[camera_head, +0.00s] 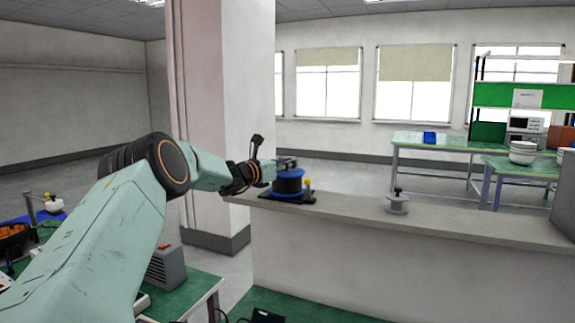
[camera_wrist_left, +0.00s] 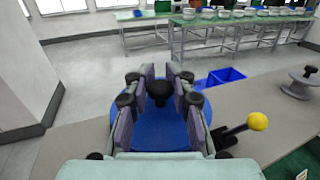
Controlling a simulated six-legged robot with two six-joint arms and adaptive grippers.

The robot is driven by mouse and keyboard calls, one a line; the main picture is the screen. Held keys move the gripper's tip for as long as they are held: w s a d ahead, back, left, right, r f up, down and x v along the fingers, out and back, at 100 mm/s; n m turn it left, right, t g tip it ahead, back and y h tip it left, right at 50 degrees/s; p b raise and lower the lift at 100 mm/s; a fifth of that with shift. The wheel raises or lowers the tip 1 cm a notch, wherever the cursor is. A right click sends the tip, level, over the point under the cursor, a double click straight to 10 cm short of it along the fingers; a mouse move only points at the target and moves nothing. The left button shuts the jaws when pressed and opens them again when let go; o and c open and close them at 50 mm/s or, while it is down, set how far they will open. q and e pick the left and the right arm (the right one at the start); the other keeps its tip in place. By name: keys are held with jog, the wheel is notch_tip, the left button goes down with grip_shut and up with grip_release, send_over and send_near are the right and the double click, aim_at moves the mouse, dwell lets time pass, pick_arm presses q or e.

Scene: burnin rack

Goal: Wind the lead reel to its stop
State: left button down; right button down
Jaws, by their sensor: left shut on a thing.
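The lead reel (camera_head: 289,184), dark with a blue flange, stands on a black base (camera_head: 300,200) on the ledge beside the pillar. In the left wrist view its round blue top (camera_wrist_left: 160,122) lies under my left gripper (camera_wrist_left: 160,84), and a dark knob (camera_wrist_left: 159,92) is between the fingers. My left gripper (camera_head: 282,165) also shows in the head view at the top of the reel. It is shut on the knob. A yellow-tipped lever (camera_wrist_left: 257,121) stands at the right of the reel. My right gripper is out of view.
A grey spool (camera_head: 397,203) stands further right on the ledge (camera_head: 450,220). The ledge between it and the reel is clear. The pillar (camera_head: 220,110) rises close behind my left arm. A grey box (camera_head: 168,268) sits on the green bench below.

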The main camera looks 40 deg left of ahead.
pick_arm(q)
jog(key=shift+a+r+m+h, duration=0.25)
jog(key=shift+m+h, duration=0.35)
jog(key=shift+h, duration=0.2)
jog(key=shift+h, duration=0.5)
jog(key=shift+d+f+m+g+h+b, duration=0.15)
jog(key=shift+f+m+g+h+b, duration=0.15)
jog(key=shift+m+h+b, duration=0.25)
